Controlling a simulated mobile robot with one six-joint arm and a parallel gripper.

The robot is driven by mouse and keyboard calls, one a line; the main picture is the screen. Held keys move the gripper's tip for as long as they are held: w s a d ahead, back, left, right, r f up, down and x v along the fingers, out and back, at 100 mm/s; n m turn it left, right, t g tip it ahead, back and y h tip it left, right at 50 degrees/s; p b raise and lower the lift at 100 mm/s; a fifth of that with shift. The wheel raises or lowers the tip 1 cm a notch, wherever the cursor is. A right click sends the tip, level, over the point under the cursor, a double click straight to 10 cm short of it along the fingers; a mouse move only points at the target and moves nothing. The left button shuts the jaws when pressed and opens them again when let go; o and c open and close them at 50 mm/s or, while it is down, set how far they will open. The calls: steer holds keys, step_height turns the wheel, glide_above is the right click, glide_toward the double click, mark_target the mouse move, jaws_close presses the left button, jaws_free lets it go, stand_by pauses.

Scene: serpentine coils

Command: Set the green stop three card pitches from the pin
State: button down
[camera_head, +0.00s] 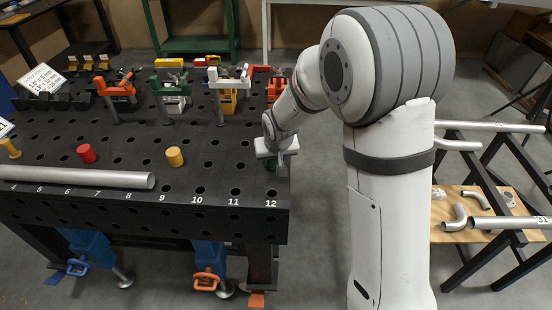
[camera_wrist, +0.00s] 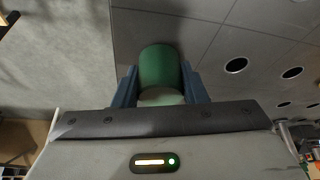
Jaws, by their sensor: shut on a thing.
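The green stop (camera_wrist: 161,66) is a short green cylinder between the two blue fingers of my gripper (camera_wrist: 160,88) in the wrist view. In the head view my gripper (camera_head: 277,165) is low at the table's right front corner, near number 12, and a little dark green (camera_head: 271,165) shows under it. I cannot tell whether the stop touches the tabletop. A red cylinder (camera_head: 86,153) and a yellow cylinder (camera_head: 174,156) stand on the table. A yellow pin-like piece (camera_head: 10,149) stands at the far left. A printed card (camera_head: 42,79) stands at the back left; its text is hard to read.
A long grey tube (camera_head: 75,178) lies along the front of the perforated black table (camera_head: 210,170), above numbers 4 to 8. Clamps in orange (camera_head: 117,89), green (camera_head: 170,91) and yellow (camera_head: 228,90) stand at the back. A rack with pipes (camera_head: 490,223) is at right.

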steer(key=c, duration=0.8)
jaws_free()
steer(key=shift+f, duration=0.1)
steer(key=a+v, duration=0.1)
steer(key=v, duration=0.7)
steer(key=s+d+r+m, duration=0.1)
steer(key=s+d+r, duration=0.4)
steer(key=s+d, duration=0.4)
steer(key=s+d+g, duration=0.1)
steer(key=s+d, duration=0.3)
steer(key=s, duration=0.3)
steer(key=s+d+r+m+h, duration=0.1)
steer(key=s+d, duration=0.3)
steer(key=s, duration=0.3)
steer(key=shift+m+g, duration=0.3)
steer(key=shift+g, duration=0.1)
steer(key=shift+r, duration=0.1)
